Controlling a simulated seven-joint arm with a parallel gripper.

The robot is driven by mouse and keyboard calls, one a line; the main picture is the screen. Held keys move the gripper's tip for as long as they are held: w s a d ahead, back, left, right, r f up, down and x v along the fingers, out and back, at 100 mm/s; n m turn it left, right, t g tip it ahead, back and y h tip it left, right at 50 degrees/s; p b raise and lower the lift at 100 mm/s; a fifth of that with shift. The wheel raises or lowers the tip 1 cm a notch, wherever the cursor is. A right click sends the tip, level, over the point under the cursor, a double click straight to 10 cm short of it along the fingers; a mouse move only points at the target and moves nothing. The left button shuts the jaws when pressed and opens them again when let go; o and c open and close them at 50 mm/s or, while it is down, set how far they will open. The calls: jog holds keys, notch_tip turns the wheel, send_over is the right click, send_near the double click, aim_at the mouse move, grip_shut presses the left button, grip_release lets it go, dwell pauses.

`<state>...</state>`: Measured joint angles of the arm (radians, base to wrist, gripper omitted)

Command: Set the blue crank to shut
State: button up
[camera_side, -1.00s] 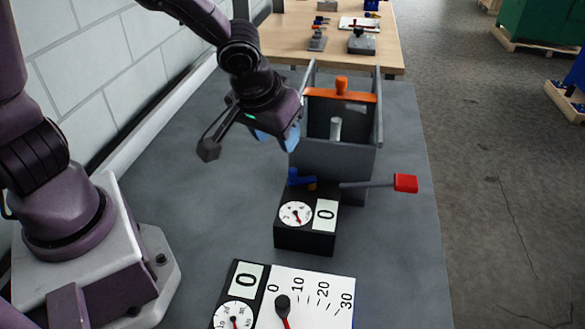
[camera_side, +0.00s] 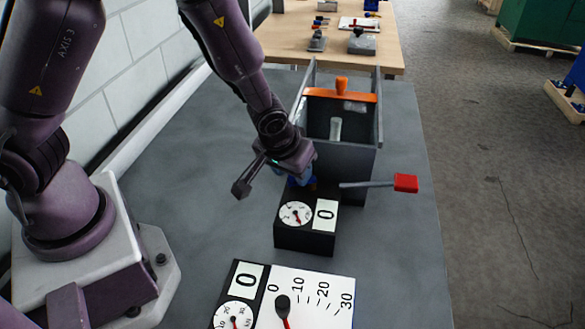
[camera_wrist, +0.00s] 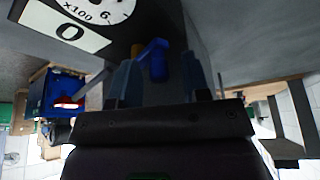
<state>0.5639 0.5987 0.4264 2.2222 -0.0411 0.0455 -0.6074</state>
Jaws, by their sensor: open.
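The blue crank (camera_wrist: 155,58) sits on the black gauge box (camera_side: 303,238), beside a small brass-coloured part. In the wrist view the crank shows between my two open fingers, with no clear grip on it. My gripper (camera_side: 301,181) is low over the back of the box in the side view, where it hides most of the crank. It also shows in the wrist view (camera_wrist: 159,66). The box's round dial (camera_side: 296,213) and its "0" plate (camera_side: 325,216) face up. Whether the fingers touch the crank I cannot tell.
A lever with a red grip (camera_side: 405,183) sticks out to the right of the box. A grey open bin with an orange handle (camera_side: 341,88) stands just behind. A scale panel (camera_side: 318,292) with a black-knobbed pointer lies in front. The mat to the left is clear.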

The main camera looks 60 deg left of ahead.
jog(key=shift+f, duration=0.1)
grip_shut()
jog(key=shift+w+a+m+h, duration=0.15)
jog(key=shift+a+m+h, duration=0.15)
jog(key=shift+m, duration=0.3)
jog(key=shift+w+a+m+h, duration=0.2)
jog(key=shift+m+h, duration=0.1)
jog(key=shift+m, duration=0.7)
grip_release()
jog(key=shift+a, duration=0.15)
